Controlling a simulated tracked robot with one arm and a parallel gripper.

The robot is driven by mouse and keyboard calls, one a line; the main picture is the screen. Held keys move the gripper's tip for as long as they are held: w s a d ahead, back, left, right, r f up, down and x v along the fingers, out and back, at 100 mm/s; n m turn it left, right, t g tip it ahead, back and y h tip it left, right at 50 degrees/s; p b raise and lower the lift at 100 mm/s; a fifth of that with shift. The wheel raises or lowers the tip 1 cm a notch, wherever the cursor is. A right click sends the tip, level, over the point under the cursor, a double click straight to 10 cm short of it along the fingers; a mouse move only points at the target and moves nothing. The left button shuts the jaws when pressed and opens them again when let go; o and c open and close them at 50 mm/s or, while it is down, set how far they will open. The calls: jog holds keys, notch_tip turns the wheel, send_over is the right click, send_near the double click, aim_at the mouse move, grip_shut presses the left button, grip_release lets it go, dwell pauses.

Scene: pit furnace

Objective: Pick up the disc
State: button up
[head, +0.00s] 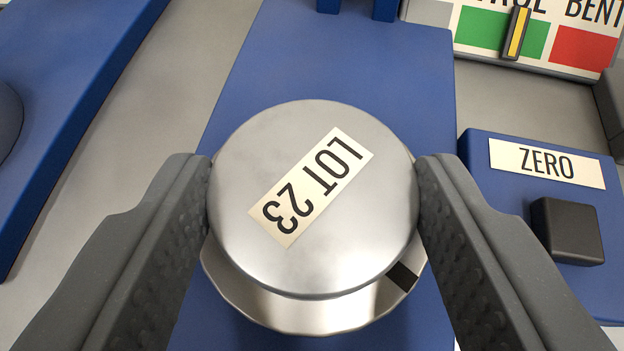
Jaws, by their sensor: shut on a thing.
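The disc (240,190) is a round, polished silver piece with a cream label reading "LOT 23", which lies slanted across its top. It is in the middle of the head view. My gripper (314,185) is shut on it, with one dark grey ribbed finger against its left side and one against its right. Below the disc, a second round shiny metal surface (300,316) shows as a crescent with a dark mark at its right. I cannot tell whether the disc touches it. The disc hides most of that surface.
A blue base (330,50) lies under the disc. At the right is a blue box labelled "ZERO" (546,163) with a black square button (567,230). A panel with green and red fields (583,48) and a yellow-striped pointer stands at the upper right. A blue slab (65,70) is at the left.

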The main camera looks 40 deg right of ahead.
aim_at(314, 255)
jog(key=shift+r, duration=0.1)
jog(key=shift+r, duration=1.6)
jog(key=s+a+b, duration=0.1)
jog(key=s, duration=0.3)
jog(key=s+a, duration=0.2)
jog(key=s, duration=0.3)
jog(key=s+a+r+b, duration=0.1)
jog(key=s, duration=0.3)
jog(key=shift+s+a+b, duration=0.3)
jog(key=shift+b, duration=0.05)
jog(key=s+b, duration=0.1)
jog(key=b, duration=0.2)
jog(key=shift+s+a+r, duration=0.2)
jog(key=shift+s+a, duration=0.1)
jog(key=shift+s, duration=0.05)
